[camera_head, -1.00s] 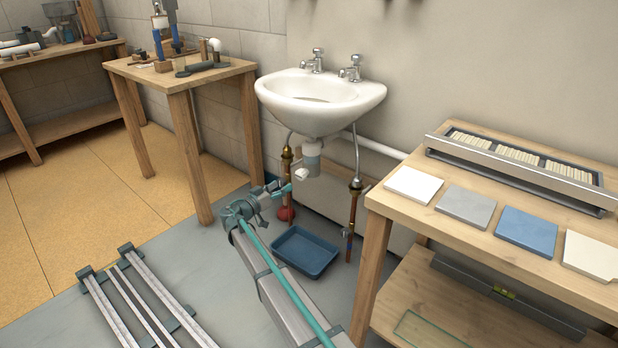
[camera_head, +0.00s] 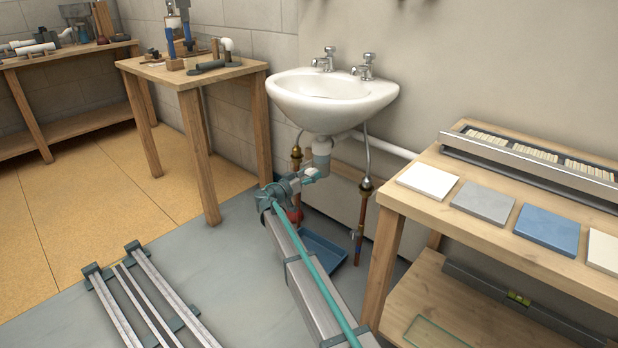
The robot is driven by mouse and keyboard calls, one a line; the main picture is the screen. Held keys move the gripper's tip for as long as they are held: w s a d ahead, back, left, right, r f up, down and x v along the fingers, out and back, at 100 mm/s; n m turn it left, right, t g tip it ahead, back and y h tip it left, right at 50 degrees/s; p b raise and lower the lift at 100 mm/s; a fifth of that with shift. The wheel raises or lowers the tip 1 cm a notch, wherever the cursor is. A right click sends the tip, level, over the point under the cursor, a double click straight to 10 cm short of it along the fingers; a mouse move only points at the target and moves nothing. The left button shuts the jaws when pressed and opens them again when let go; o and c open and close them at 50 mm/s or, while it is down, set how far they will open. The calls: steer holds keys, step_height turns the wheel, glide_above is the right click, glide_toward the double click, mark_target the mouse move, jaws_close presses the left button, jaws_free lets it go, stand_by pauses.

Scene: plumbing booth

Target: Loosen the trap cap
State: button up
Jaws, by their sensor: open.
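The trap (camera_head: 321,148) hangs below the white sink (camera_head: 330,103) as a short grey and white plastic pipe. Its lower end, where the cap sits, is close to my gripper and partly hidden, so I cannot make out the cap clearly. My gripper (camera_head: 311,175) is open, with its teal fingers just below and left of the trap's lower end. I cannot tell whether the fingers touch it.
Copper supply pipes (camera_head: 361,220) with brass valves stand on both sides of the trap. A blue tray (camera_head: 338,256) lies on the floor, partly behind my arm. A wooden bench (camera_head: 440,207) with tiles stands right; a wooden table (camera_head: 160,75) stands left.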

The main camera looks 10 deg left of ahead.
steer(key=c, duration=1.1)
steer(key=shift+c, duration=0.2)
